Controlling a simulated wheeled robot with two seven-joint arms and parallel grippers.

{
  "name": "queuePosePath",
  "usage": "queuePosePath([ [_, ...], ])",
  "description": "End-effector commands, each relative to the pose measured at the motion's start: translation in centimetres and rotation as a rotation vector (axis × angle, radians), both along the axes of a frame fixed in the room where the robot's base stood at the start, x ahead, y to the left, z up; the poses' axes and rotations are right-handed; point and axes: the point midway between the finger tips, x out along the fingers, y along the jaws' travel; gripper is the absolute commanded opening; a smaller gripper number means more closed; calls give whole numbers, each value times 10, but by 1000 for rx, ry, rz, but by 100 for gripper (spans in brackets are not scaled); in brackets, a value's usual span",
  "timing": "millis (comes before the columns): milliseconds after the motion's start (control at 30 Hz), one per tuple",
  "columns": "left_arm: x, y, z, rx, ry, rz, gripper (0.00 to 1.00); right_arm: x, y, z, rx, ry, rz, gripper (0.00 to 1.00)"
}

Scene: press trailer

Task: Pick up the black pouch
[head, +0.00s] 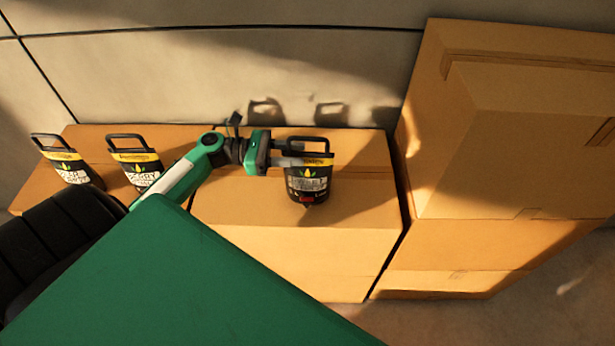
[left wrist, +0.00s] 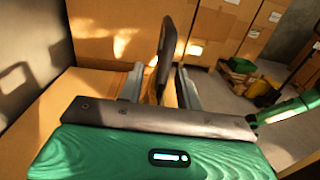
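A black pouch (head: 308,184) with a yellow band, white label and loop handle stands upright on the cardboard boxes, in the middle of the head view. My left gripper (head: 298,153) is at its upper left side, fingers pointing right at the yellow band and handle. In the left wrist view, the pouch's dark edge (left wrist: 164,50) rises between the two spread fingers, and gaps show beside it, so the gripper looks open around it. Two similar pouches stand further left, one at the far left (head: 74,168) and one nearer (head: 137,165). My right gripper is not seen.
The cardboard box (head: 300,245) under the pouch has a clear front top. A taller box stack (head: 510,130) stands close on the right. A pale wall (head: 220,80) is behind. In the left wrist view, several boxes and yellow items (left wrist: 262,90) lie on the floor.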

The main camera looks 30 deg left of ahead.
Motion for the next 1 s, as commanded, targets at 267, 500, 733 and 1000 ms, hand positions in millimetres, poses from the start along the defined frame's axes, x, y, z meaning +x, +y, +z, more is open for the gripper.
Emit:
queuePosePath([
  [267, 11, -19, 0, 0, 0, 0, 35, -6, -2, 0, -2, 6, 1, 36],
  [500, 11, -19, 0, 1, 0, 0, 17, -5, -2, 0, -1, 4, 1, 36],
  [733, 10, -18, 0, 1, 0, 0, 0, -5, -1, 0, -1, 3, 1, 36],
  [1000, 10, -18, 0, 1, 0, 0, 0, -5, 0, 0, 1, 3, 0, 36],
])
